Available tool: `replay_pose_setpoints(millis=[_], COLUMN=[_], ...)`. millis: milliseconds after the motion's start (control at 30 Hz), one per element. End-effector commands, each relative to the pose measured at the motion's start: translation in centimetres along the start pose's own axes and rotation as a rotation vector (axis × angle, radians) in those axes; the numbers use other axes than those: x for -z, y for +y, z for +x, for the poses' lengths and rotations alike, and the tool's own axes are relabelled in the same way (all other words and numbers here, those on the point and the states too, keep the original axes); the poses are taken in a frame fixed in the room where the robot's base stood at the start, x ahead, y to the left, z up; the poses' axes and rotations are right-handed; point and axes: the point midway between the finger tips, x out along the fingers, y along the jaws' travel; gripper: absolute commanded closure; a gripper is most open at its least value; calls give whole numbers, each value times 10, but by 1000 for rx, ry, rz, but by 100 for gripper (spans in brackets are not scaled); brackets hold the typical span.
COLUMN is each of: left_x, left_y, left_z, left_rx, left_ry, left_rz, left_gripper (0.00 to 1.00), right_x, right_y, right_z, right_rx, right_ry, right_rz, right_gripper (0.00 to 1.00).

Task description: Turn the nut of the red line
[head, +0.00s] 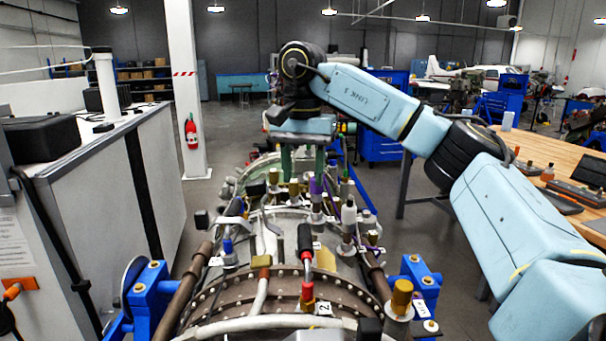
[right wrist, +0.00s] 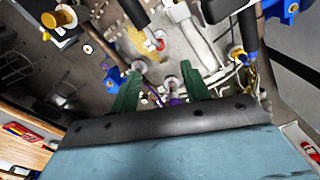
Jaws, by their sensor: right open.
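The red line shows in the head view as a short upright piece with a black upper part, a pale middle and a red nut (head: 307,291) at its foot, on the near part of the turbine. Red at its foot also shows in the right wrist view (right wrist: 159,44), near the top. My right gripper (head: 303,172) is beyond it, over the turbine's farther part, pointing down. Its green fingers (right wrist: 161,72) are apart, with a purple-marked fitting (head: 316,186) near them. I cannot tell whether they touch it. My left gripper is not in view.
The turbine (head: 240,296) carries many pipes and fittings close together, held by blue stand brackets (head: 148,298). A grey cabinet (head: 115,185) stands at left and a wooden bench (head: 540,160) at right. A white pillar (head: 184,90) with a fire extinguisher (head: 191,132) stands behind.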

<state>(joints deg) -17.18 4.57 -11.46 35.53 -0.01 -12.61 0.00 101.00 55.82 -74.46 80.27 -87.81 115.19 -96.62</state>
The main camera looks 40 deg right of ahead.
Motion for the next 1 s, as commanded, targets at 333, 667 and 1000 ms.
replay_pose_setpoints(millis=[333,667,1000], left_x=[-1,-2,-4], left_y=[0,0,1], left_z=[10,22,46], left_rx=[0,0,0], left_ry=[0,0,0], left_rz=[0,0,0], left_gripper=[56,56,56], right_x=[-2,-4,-5], right_y=[0,2,2], right_z=[3,7,64], right_rx=[1,-2,-4], right_ry=[1,-3,-6], right_rz=[-199,-526,-527], right_gripper=[56,56,56])
